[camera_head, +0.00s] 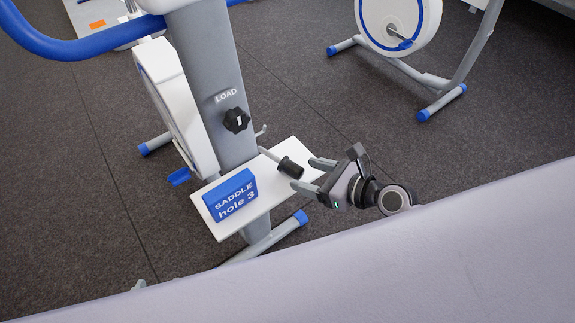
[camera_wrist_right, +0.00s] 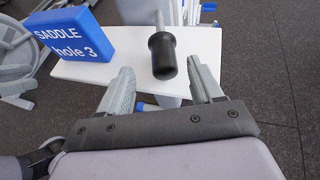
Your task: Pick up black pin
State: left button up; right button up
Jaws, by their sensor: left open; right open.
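The black pin (camera_head: 290,167) has a thick black grip and a thin grey shaft. It lies at the right end of a white shelf (camera_head: 262,205), its grip towards my right gripper (camera_head: 303,174). The right gripper is open and empty. In the right wrist view, the pin's grip (camera_wrist_right: 162,57) shows between and just beyond the two fingertips (camera_wrist_right: 160,75), with a gap on each side. My left gripper (camera_head: 157,283) shows only as small grey tips above the pale surface at the lower left; the rest is hidden.
A blue block (camera_head: 230,195) marked "SADDLE hole 3" stands on the shelf left of the pin. Behind is the ergometer's grey post with a black LOAD knob (camera_head: 236,120). A blue handlebar (camera_head: 70,45) is at upper left. Another ergometer (camera_head: 397,25) stands farther back.

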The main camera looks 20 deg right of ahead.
aim_at(302, 171)
jog(key=shift+d+b+x, duration=0.2)
jog(key=shift+b+x, duration=0.15)
jog(key=shift+x, duration=1.9)
jog(key=shift+w, duration=0.1)
jog(key=c, duration=1.1)
